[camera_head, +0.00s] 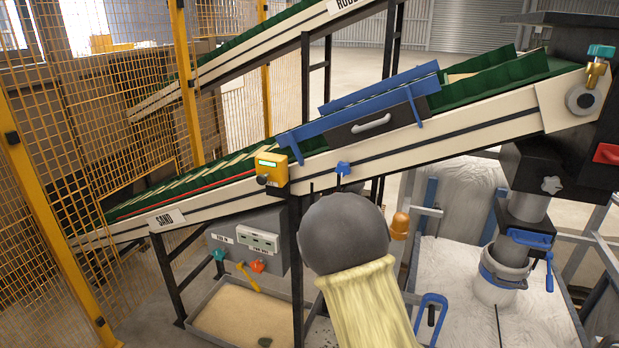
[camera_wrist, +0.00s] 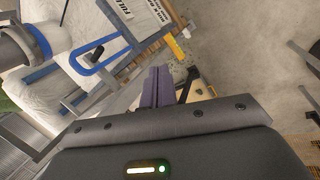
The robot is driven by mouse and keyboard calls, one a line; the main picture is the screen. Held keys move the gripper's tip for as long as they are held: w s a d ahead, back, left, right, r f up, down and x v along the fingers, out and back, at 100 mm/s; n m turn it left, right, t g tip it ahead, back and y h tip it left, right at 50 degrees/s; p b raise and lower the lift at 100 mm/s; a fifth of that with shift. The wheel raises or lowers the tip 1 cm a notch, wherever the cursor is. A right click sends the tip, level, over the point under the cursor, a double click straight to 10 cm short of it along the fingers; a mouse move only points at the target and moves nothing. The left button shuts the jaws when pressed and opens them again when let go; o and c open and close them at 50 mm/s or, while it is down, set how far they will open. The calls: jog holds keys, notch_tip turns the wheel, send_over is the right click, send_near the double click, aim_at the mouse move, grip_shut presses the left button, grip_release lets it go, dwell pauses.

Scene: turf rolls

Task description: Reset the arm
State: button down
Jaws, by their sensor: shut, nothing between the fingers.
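My gripper (camera_wrist: 158,86) shows in the wrist view, with two purple finger pads side by side at the middle of the picture. The pads are shut together with nothing seen between them. The dark wrist housing with a green light fills the bottom of that view. The fingers point toward a concrete floor and a frame with a white sign, and look clear of both. I cannot make out the gripper's fingers in the head view.
A sand conveyor (camera_head: 230,187) slopes up to the right, with a blue skirt frame (camera_head: 365,105) on it. A sand tray (camera_head: 190,318) lies below. Yellow mesh fencing (camera_head: 75,130) stands at left.

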jog(key=s+a+r+m+y+b, duration=0.2)
jog(key=s+a+r+m+y, duration=0.1)
jog(key=s+r+m, duration=0.5)
jog(key=s+r, duration=0.2)
jog(key=s, duration=0.2)
jog(key=shift+s+r+y, duration=0.15)
jog(key=shift+r+y, duration=0.1)
jog(key=shift+y, duration=0.15)
